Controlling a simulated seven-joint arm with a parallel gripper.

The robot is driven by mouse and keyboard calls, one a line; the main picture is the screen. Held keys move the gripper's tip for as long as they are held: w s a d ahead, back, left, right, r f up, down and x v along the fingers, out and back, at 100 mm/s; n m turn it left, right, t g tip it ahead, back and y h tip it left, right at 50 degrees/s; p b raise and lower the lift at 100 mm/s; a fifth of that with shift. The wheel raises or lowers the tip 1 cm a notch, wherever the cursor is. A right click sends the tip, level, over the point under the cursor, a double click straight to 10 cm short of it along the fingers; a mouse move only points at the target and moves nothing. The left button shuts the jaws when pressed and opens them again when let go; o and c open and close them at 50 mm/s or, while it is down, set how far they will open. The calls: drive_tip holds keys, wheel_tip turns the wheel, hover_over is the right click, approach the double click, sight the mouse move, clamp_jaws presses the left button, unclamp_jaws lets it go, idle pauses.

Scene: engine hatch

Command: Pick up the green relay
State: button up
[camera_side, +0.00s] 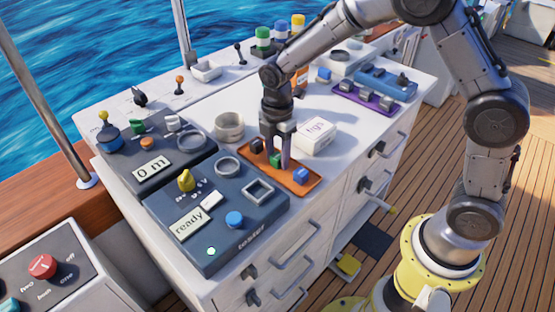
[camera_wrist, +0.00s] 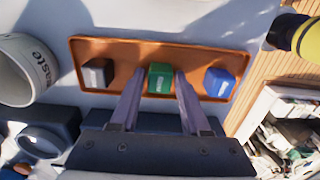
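The green relay (camera_side: 275,160) stands in the orange tray (camera_side: 285,180), between a dark relay (camera_side: 257,145) and a blue relay (camera_side: 301,176). In the wrist view the green relay (camera_wrist: 159,78) is in the middle of the tray (camera_wrist: 200,53), with the dark relay (camera_wrist: 98,73) to its left and the blue relay (camera_wrist: 219,82) to its right. My gripper (camera_wrist: 159,73) is open and points down over the tray. Its fingers are on either side of the green relay, with a small gap seen at each side. In the side view, a finger partly hides the relay.
A cup marked "waste" (camera_wrist: 22,70) stands left of the tray in the wrist view. A white labelled box (camera_side: 316,134) is close behind the tray. The tester panel (camera_side: 215,235) is at the front left. A purple tray (camera_side: 368,98) stands farther back.

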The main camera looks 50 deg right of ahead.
clamp_jaws()
drive_tip(key=shift+r, duration=0.15)
